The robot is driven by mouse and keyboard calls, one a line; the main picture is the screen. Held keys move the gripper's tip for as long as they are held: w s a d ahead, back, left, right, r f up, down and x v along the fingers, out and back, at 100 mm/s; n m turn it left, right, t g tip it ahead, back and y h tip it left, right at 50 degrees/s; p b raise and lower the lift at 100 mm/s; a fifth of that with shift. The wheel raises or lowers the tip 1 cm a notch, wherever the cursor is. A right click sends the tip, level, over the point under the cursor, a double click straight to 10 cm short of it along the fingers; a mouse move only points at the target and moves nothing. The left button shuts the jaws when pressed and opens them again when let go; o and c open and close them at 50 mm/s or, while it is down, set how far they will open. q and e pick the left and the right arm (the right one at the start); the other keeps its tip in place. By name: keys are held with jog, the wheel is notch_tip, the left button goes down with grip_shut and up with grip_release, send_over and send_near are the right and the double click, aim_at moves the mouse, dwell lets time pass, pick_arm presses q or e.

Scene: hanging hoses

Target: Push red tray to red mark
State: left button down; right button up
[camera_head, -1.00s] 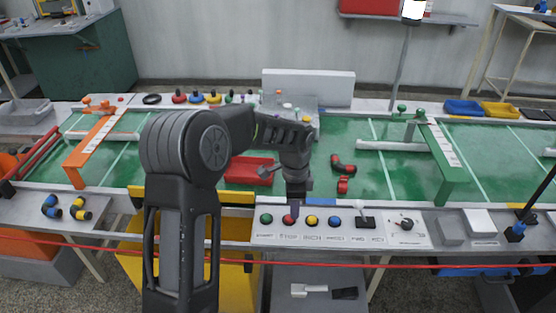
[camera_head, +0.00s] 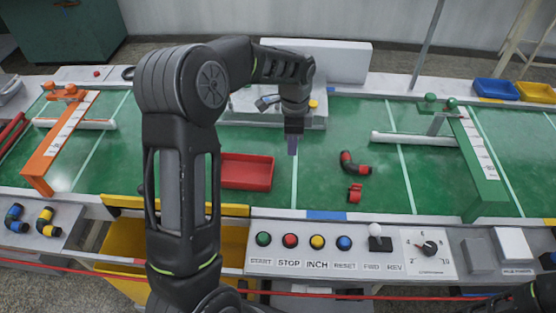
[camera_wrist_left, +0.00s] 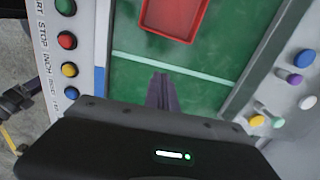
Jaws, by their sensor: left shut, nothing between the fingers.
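The red tray (camera_head: 247,172) lies flat and empty on the green belt, left of my left gripper in the head view. It also shows at the top of the left wrist view (camera_wrist_left: 172,32). My left gripper (camera_head: 292,145) points down over the belt, right of the tray and apart from it, close to a pale cross line (camera_head: 295,175). Its fingers (camera_wrist_left: 163,92) are shut with nothing between them. My left arm hides part of the belt left of the tray. I cannot make out a red mark. My right gripper does not show.
A red-and-black hose piece (camera_head: 354,163) and a small red part (camera_head: 355,193) lie right of the gripper. An orange gate (camera_head: 62,145) stands left, a green gate (camera_head: 478,165) right. A button panel (camera_head: 345,255) lines the near edge, with a blue edge strip (camera_head: 327,215).

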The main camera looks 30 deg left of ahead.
pick_arm(q)
jog(key=shift+s, duration=0.1)
notch_tip(320, 180, down, 10)
jog(key=shift+r+p, duration=0.1)
jog(key=shift+p, duration=0.8)
jog(key=s+a, duration=0.1)
jog(key=a+p, duration=0.1)
jog(key=a, duration=0.1)
jog(key=shift+s, duration=0.35)
jog(key=shift+s+a, duration=0.1)
jog(key=shift+a, duration=0.1)
jog(key=shift+s, duration=0.1)
jog(key=s+a+b, duration=0.1)
jog(key=s+a, duration=0.2)
jog(key=a, duration=0.2)
jog(key=s+a+b, duration=0.1)
jog(key=s+a, duration=0.2)
jog(key=a, duration=0.3)
jog(key=s+a+b, duration=0.1)
jog(key=s+a, duration=0.3)
jog(key=a, duration=0.2)
jog(key=shift+s+a+b, duration=0.1)
jog(key=shift+a+b, duration=0.1)
jog(key=shift+b, duration=0.1)
jog(key=shift+d, duration=0.1)
